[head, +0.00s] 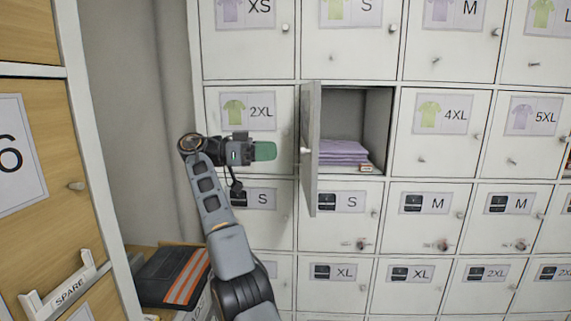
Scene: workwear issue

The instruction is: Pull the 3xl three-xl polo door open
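The door (311,185) between the 2XL and 4XL doors stands open, swung out from its left edge and seen almost edge-on. Its label is not visible; its position fits 3XL. Its knob (304,150) shows on the left-facing side. Inside the compartment (377,125) lies a stack of folded purple polos (343,151) with a small tag at the front. My gripper (265,151), with green fingertips, points right in front of the 2XL door (249,110). It appears apart from the open door and its knob. The fingers overlap in this view, so their opening is hidden.
Closed white locker doors surround the open compartment, including the 4XL door (437,130) and 5XL door (528,130). A wooden cabinet (40,150) stands close on the left.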

